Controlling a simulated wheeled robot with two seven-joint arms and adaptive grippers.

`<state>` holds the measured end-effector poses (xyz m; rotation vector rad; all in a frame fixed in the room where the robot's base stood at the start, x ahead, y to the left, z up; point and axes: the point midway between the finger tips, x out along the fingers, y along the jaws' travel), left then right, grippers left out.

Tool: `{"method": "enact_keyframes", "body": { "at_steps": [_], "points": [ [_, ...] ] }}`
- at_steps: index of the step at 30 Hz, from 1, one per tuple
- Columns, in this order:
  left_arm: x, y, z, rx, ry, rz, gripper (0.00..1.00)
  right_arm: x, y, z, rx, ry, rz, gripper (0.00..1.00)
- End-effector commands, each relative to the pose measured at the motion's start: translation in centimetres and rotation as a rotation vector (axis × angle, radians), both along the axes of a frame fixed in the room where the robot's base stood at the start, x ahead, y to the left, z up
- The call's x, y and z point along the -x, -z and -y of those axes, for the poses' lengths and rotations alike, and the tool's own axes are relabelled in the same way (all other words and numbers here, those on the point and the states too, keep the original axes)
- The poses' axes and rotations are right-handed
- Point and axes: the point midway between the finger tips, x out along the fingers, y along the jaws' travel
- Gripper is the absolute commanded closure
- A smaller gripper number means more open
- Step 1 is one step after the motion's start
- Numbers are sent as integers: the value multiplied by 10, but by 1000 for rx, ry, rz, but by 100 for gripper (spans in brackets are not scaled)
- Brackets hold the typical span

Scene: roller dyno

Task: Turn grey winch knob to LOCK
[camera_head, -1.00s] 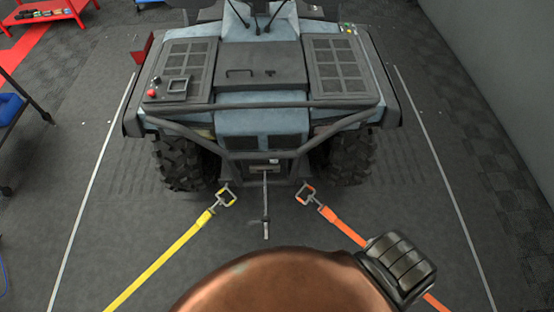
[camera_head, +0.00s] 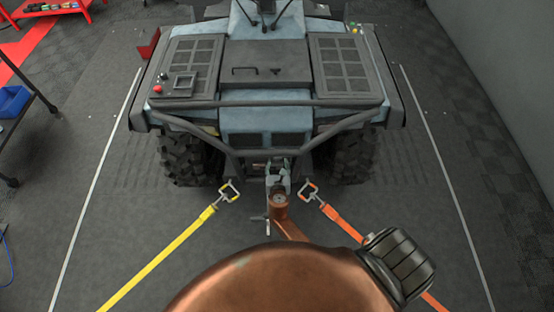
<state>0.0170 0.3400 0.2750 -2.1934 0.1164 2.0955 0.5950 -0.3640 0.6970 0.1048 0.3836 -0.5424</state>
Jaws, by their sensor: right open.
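My right gripper (camera_head: 278,170) is at the end of my copper arm, in front of the low centre of the blue vehicle (camera_head: 265,119). It is open, small in the picture, and its fingers point toward the winch area below the bumper. The gripper and wrist cover most of that area and the hanging winch cable. The hook end (camera_head: 266,226) of the cable shows just left of my wrist. I cannot make out the grey winch knob or its setting. I cannot tell whether the gripper touches anything. My left gripper is out of view.
A yellow strap (camera_head: 160,260) and an orange strap (camera_head: 342,223) run from the vehicle's front toward me on either side. A dark tubular bumper (camera_head: 222,146) frames the front. A trolley with a blue bin (camera_head: 12,101) stands at the left. Floor beside the straps is clear.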

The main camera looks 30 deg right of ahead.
Motion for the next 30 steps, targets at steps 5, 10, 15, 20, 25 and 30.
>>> {"method": "enact_keyframes", "body": {
  "at_steps": [5,10,15,20,25,30],
  "points": [
    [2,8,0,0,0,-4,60,-18,11,11,-1,0,0,54],
    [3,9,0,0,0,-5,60,-25,13,16,-3,1,1,54],
    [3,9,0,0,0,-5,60,-25,13,16,-3,1,1,54],
    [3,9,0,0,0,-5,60,-25,12,16,-3,0,1,60],
    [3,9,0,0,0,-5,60,-25,12,15,-3,0,1,72],
    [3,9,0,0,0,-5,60,-25,13,15,-4,0,0,84]
  ]
}}
